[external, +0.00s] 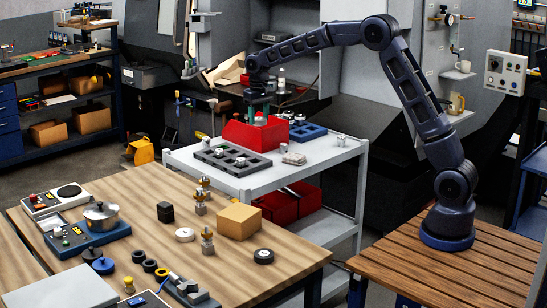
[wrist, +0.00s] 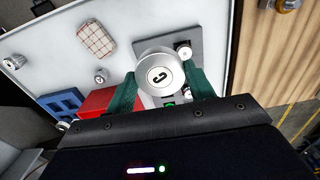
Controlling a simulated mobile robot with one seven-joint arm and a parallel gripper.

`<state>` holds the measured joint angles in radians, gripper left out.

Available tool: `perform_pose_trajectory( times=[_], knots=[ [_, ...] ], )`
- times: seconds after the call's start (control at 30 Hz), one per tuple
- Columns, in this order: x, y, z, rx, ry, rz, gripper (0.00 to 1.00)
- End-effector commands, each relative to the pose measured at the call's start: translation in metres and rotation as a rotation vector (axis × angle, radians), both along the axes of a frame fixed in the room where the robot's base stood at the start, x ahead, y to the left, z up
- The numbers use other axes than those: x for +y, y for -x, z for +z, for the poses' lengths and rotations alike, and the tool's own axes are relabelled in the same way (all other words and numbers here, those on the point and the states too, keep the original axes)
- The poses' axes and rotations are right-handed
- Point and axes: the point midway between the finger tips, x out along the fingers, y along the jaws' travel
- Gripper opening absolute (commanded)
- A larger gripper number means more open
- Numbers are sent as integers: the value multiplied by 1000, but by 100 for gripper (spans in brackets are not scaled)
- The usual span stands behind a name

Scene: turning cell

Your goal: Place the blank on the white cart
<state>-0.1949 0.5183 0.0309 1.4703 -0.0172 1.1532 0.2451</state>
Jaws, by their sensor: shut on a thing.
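The blank, a round silver metal piece with a dark C-shaped mark on its face, (wrist: 160,75) sits between the two green fingers of my gripper (wrist: 163,88) in the wrist view. My gripper is shut on it. In the external view my gripper (external: 259,110) is above the white cart (external: 312,165), over or close to the red bin (external: 250,135). The blank is small there and partly hidden by the fingers; I cannot tell its exact height over the cart. The cart top also shows in the wrist view (wrist: 60,45).
The cart's front right top is clear. A cluttered wooden table (external: 150,240) stands in front.

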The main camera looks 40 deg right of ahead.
Motion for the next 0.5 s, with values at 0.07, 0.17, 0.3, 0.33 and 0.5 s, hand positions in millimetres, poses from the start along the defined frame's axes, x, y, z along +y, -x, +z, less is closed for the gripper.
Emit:
perform_pose_trajectory(
  times=[0.07, 0.17, 0.3, 0.33, 0.5],
  knots=[
    [-38, -8, 1, 0, 0, -57, 27],
    [-81, -15, 2, 0, 0, -122, 27],
    [-143, -21, 3, 0, 0, -212, 27],
    [-156, -22, 4, 0, 1, -231, 27],
    [-227, -21, 5, 0, 1, -336, 27]
  ],
)
